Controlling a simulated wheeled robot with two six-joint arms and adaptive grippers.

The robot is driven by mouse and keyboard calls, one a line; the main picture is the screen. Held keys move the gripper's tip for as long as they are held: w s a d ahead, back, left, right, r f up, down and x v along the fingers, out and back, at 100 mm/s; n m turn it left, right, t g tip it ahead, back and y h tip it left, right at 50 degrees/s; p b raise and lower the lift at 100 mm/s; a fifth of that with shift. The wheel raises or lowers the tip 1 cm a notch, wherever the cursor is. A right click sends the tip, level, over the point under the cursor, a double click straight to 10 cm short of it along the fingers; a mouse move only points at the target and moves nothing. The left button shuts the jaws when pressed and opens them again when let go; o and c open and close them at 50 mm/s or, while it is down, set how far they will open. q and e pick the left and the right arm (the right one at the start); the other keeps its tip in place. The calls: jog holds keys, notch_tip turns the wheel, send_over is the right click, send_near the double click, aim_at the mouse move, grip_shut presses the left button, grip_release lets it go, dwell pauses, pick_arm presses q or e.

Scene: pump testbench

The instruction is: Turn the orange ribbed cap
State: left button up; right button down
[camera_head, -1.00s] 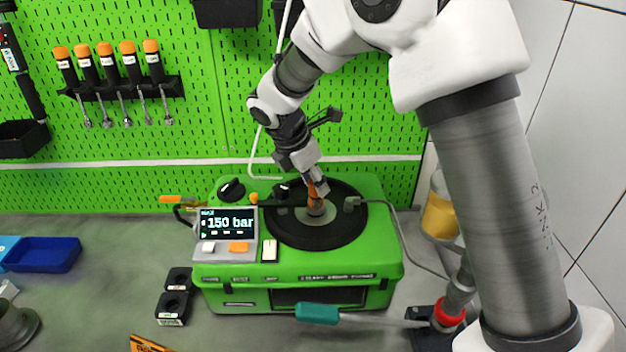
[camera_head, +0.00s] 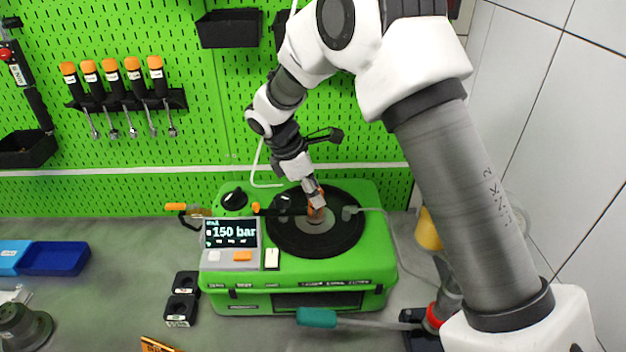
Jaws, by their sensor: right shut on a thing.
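The orange ribbed cap (camera_head: 316,213) is at the middle of the black round plate (camera_head: 290,238) on top of the green pump testbench (camera_head: 388,250). It is small and partly hidden by the fingers. My right gripper (camera_head: 315,203) comes down from above and is shut on the cap. The display (camera_head: 231,233) on the testbench reads 150 bar. My left gripper is not in view.
A teal-handled tool (camera_head: 318,317) lies in front of the testbench. Black blocks (camera_head: 181,308) stand at its left, and a blue tray (camera_head: 55,258) lies further left. Screwdrivers (camera_head: 112,85) hang on the green pegboard. Grey table is free at the left middle.

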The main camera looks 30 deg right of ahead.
jog(key=m+g+p, duration=0.1)
jog(key=m+p, duration=0.1)
jog(key=m, duration=0.1)
jog(key=shift+s+m+y+p, duration=0.15)
jog(key=shift+m+y+p, duration=0.15)
jog(key=shift+y+p, duration=0.1)
jog(key=shift+f+m+g+y+p, duration=0.1)
jog(key=shift+m+g+y+p, duration=0.2)
jog(key=shift+m, duration=0.45)
jog(key=shift+f+m+g+y+p, duration=0.1)
jog(key=shift+m+g+p, duration=0.1)
jog(key=shift+m+p, duration=0.4)
jog(key=shift+m, duration=0.25)
jog(key=c, duration=0.8)
grip_release()
jog(key=shift+d, duration=0.1)
jog(key=shift+o, duration=0.2)
jog(key=shift+r, duration=0.2)
